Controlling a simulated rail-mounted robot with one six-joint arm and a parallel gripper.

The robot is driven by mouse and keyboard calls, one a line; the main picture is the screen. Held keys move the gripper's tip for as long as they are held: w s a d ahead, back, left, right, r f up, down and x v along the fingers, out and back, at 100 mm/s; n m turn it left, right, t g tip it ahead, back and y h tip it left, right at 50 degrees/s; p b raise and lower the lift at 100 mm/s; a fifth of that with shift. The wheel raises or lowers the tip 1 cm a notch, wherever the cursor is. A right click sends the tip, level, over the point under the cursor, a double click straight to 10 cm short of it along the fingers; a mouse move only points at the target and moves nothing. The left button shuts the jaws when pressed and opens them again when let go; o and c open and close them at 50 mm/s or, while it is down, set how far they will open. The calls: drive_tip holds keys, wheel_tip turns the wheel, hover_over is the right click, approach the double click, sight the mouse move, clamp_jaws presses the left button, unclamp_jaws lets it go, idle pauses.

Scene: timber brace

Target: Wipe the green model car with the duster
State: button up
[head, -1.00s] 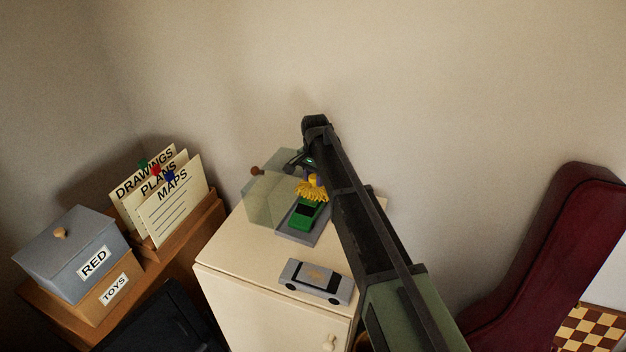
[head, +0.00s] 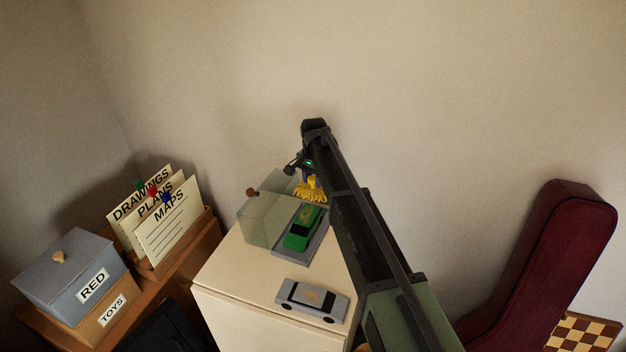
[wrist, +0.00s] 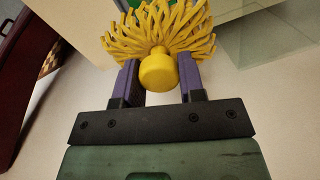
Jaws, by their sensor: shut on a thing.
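The green model car (head: 303,228) sits on a grey base (head: 319,240) on the cream cabinet top. My gripper (head: 309,176) is shut on the yellow duster (head: 312,190), just past the car's far end. In the head view the duster's strands show slightly apart from the car; whether they touch it I cannot tell. The wrist view shows the duster (wrist: 160,28) with its round knob between my purple fingers (wrist: 158,72). A patch of green (wrist: 134,3) shows at the top edge there, mostly hidden by the strands.
A clear cover (head: 262,222) with a brown knob stands close left of the car. A silver model car (head: 312,299) lies nearer on the cabinet (head: 225,270). Boxes (head: 72,265) and a file holder (head: 180,240) are left; a dark red case (head: 545,260) is right.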

drive_tip(key=shift+r+p, duration=1.15)
drive_tip(key=shift+r, duration=0.35)
